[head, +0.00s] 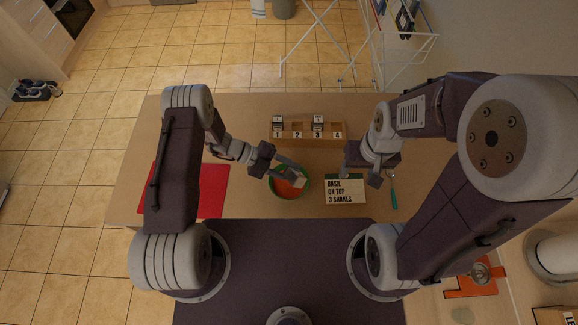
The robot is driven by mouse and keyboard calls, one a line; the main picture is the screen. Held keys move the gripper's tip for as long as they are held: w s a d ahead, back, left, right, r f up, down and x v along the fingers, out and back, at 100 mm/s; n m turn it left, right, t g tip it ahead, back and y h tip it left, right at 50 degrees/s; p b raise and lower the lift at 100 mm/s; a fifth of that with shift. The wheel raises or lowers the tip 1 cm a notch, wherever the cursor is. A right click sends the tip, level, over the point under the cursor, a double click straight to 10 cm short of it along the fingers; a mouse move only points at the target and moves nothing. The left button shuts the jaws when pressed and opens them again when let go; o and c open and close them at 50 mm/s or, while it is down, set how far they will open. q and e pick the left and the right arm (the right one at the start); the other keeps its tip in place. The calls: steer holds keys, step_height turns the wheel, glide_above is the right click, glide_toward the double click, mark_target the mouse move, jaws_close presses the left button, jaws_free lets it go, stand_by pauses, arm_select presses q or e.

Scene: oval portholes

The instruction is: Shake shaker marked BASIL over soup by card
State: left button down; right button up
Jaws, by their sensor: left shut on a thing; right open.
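My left gripper (291,176) is shut on a small pale shaker (299,183) and holds it over the green bowl. The shaker's label cannot be read, and its tilt is hard to tell. The green bowl (272,190) holds red soup (287,191). A wooden rack (297,134) behind the bowl has slots numbered 1 to 4. Small shakers stand at slot 1 (278,121) and slot 3 (318,121). My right gripper (361,168) is open and empty, behind and right of the card.
A red mat (213,188) lies on the left of the wooden table (240,110), partly hidden by my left arm. A teal-handled utensil (393,197) lies right of the card. The table behind the rack is clear. A white drying rack (345,45) stands beyond the table.

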mark_target(289, 167)
arm_select(q)
steer(key=r, duration=0.3)
steer(key=shift+w+r, duration=0.2)
steer(key=shift+r, duration=0.05)
steer(key=shift+s+f, duration=0.1)
steer(key=shift+s, duration=0.15)
step_height(289, 167, down, 5)
steer(key=shift+r, duration=0.1)
steer(key=r, duration=0.4)
steer(key=shift+w+r, duration=0.25)
steer(key=shift+r, duration=0.15)
steer(key=shift+s, duration=0.2)
